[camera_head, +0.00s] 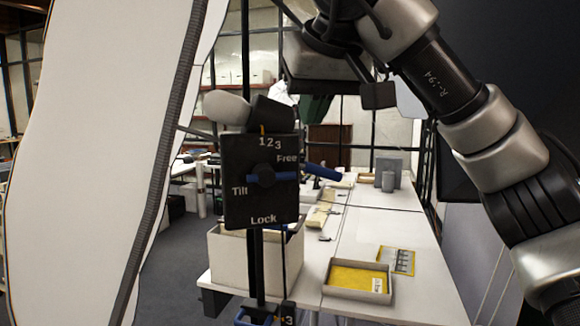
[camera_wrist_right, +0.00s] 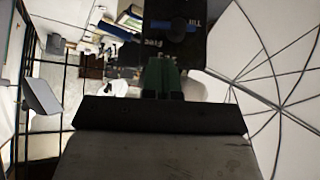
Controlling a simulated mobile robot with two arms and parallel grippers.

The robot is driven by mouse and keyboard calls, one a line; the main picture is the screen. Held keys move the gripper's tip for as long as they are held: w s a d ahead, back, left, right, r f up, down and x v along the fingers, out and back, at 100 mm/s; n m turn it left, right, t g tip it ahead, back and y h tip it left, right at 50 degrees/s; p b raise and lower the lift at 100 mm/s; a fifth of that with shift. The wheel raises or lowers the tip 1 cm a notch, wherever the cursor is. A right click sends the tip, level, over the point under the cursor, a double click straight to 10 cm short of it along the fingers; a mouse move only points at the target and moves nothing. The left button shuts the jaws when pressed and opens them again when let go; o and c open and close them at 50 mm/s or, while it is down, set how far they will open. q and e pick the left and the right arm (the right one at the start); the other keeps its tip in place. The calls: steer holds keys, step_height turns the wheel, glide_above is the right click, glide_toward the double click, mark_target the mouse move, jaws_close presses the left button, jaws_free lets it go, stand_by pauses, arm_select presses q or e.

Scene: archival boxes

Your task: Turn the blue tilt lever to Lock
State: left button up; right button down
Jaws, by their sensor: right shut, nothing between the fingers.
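A black panel (camera_head: 262,205) on an upright stand stands in the middle of the head view, marked Tilt at left, Free at upper right, Lock at the bottom and 123 at the top. The blue tilt lever (camera_head: 285,177) lies about level across its face, one end beside Tilt, the other below Free. In the right wrist view the panel (camera_wrist_right: 166,44) and lever (camera_wrist_right: 180,24) show at the top, beyond the fingers. My right gripper (camera_head: 315,107), with green fingers (camera_wrist_right: 160,78), is shut and empty, above and right of the panel, apart from the lever. My left gripper is out of view.
A second blue bar (camera_head: 321,171) sticks out right of the panel. A large white sheet-like shade (camera_head: 90,140) fills the left. A white table (camera_head: 370,225) behind holds a grey box (camera_head: 225,262) and a yellow-lined tray (camera_head: 358,279). Open floor shows left of the table.

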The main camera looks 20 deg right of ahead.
mark_target(287, 177)
steer(key=p+x, duration=0.1)
steer(key=x, duration=0.3)
steer(key=p+x, duration=0.1)
steer(key=x, duration=0.4)
steer(key=w+p+x, duration=0.1)
steer(key=x, duration=0.4)
steer(key=shift+s+r, duration=0.1)
steer(key=shift+r, duration=0.3)
steer(key=shift+f+m+y, duration=0.15)
steer(key=shift+m+y, duration=0.15)
steer(key=shift+y, duration=0.3)
